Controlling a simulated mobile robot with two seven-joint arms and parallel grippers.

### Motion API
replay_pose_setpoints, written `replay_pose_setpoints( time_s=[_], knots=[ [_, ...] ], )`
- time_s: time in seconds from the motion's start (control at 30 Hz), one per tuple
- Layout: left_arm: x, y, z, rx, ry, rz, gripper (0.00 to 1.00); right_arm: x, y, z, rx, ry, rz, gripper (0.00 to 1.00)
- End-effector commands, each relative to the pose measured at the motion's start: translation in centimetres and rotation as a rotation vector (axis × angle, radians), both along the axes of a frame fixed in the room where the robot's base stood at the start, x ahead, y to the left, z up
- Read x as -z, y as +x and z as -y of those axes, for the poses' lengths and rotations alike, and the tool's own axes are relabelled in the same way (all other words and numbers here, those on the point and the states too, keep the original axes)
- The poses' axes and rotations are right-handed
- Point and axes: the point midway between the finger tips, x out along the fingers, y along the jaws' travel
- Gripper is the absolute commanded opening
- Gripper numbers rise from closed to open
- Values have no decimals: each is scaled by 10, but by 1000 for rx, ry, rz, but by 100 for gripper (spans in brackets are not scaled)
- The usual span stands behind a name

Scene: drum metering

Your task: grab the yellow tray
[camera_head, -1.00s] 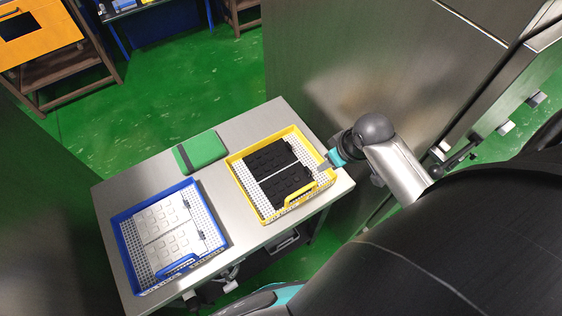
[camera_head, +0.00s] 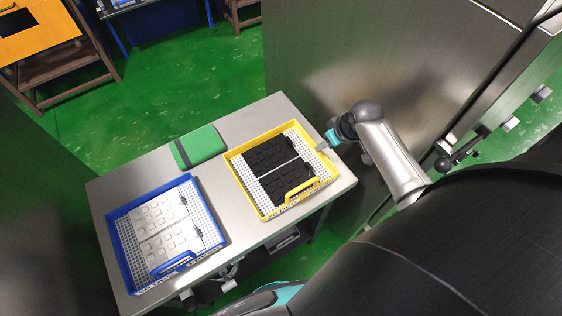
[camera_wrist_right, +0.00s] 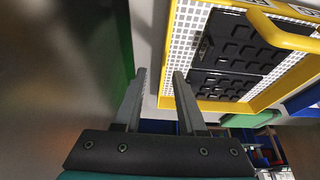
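The yellow tray (camera_head: 232,159) lies on the right part of the metal table, with two black panels (camera_head: 275,168) in it and a yellow handle (camera_head: 301,189) at its near side. In the right wrist view its yellow rim (camera_wrist_right: 169,50) and the black panels (camera_wrist_right: 228,58) fill the upper right. My right gripper (camera_head: 321,146) is just beyond the tray's right edge. In the right wrist view its two fingers (camera_wrist_right: 157,80) are apart with nothing between them.
A blue tray (camera_head: 113,217) with white panels (camera_head: 165,231) is on the left of the table (camera_head: 240,252). A green case (camera_head: 199,147) lies at the table's back edge. A tall metal cabinet (camera_head: 350,60) stands close behind my right arm.

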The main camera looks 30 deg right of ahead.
Motion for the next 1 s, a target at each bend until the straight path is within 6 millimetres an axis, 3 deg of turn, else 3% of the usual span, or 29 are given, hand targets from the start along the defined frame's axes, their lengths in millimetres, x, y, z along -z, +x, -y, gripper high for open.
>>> replay_pose_setpoints(
  time_s=[0.4,0.73,1.0],
  knots=[
    [19,0,0,0,0,-1,81,41,23,-7,1,0,-1,40],
    [20,-1,0,0,0,-2,81,45,25,-7,0,-1,0,40],
    [20,-1,0,0,1,-3,81,45,25,-7,0,-1,-1,12]
  ],
)
